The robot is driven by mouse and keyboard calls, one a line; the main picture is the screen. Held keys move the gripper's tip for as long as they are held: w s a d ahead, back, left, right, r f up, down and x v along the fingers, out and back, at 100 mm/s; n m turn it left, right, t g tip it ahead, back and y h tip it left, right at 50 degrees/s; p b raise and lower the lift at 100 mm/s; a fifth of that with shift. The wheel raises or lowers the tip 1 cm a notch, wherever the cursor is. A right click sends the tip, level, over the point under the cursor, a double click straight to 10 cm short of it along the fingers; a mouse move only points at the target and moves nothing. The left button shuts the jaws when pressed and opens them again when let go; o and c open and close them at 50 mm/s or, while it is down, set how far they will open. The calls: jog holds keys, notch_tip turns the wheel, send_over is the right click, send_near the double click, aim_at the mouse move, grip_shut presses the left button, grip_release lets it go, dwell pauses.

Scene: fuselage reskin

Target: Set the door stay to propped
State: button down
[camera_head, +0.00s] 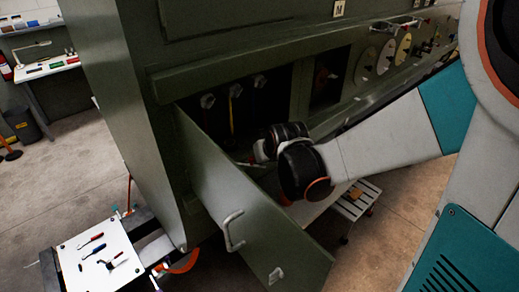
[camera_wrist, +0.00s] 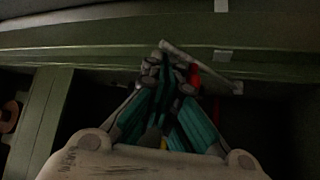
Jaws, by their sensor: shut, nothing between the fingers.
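The green door (camera_head: 245,205) of the cabinet stands open in the head view, with a curved pale handle (camera_head: 231,231) on its face. In the wrist view a thin grey bar (camera_wrist: 208,69), which looks like the door stay, slants down to the right just beyond my fingertips. A small red part (camera_wrist: 194,76) shows beneath it. My gripper (camera_wrist: 165,62) is shut and empty, its tips close to the bar's left end. I cannot tell whether they touch. In the head view my wrist hides the gripper and most of the stay.
The green cabinet (camera_head: 120,90) has a dark opening with several hanging tools or valves (camera_head: 234,90) inside. Gauges (camera_head: 387,56) line the panel at upper right. A white tray with tools (camera_head: 78,262) stands lower left. A step stool (camera_head: 352,207) is behind the door.

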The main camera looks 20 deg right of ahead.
jog(key=s+a, duration=0.5)
jog(key=s, duration=0.1)
jog(key=shift+s+a, duration=0.15)
jog(key=shift+a, duration=0.1)
dwell(0.3)
jog(key=shift+r, duration=0.1)
dwell(0.3)
notch_tip(320, 180, up, 10)
dwell(0.7)
